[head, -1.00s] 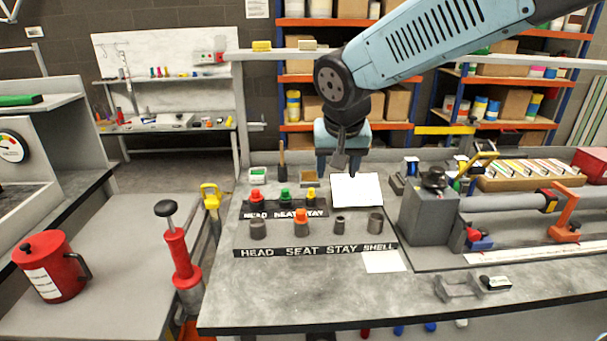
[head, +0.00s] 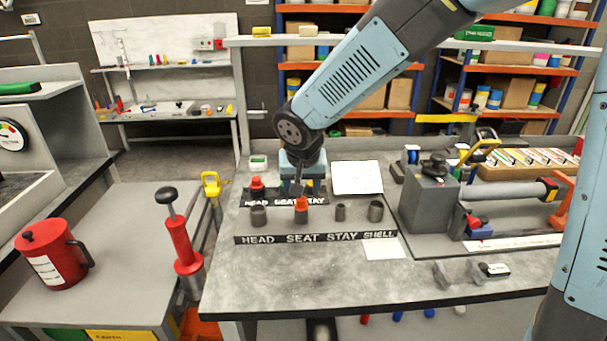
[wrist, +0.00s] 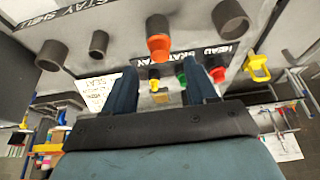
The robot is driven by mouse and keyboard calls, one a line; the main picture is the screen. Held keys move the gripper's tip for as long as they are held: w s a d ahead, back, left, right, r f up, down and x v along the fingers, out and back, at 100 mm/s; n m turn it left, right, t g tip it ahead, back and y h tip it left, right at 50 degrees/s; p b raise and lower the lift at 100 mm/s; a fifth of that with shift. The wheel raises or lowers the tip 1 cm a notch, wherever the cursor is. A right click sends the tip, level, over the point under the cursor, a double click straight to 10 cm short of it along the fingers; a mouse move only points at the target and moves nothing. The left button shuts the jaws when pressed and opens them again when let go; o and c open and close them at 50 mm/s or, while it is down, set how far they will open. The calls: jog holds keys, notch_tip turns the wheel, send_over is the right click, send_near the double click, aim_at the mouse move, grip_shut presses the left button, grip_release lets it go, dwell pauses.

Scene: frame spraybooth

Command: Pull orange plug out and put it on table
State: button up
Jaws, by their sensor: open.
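The orange plug (head: 301,203) sits upright in a grey tube on the table (head: 290,280), second from left in the front row. In the wrist view the orange plug (wrist: 158,46) is ahead of my fingertips, roughly between their lines, and apart from them. My gripper (head: 302,188) is open and empty, pointing down just behind the plug in the head view. Both dark fingers show in the wrist view (wrist: 163,78).
A red plug (head: 257,185) stands in the back row; green (wrist: 181,75) and yellow (wrist: 154,73) ones are partly hidden by my gripper in the head view. Empty tubes (head: 376,211) flank the orange plug.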

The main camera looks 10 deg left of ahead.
aim_at(302, 200)
jog(key=shift+x, duration=2.45)
grip_shut()
jog(key=shift+r, duration=0.65)
jog(key=shift+r, duration=2.2)
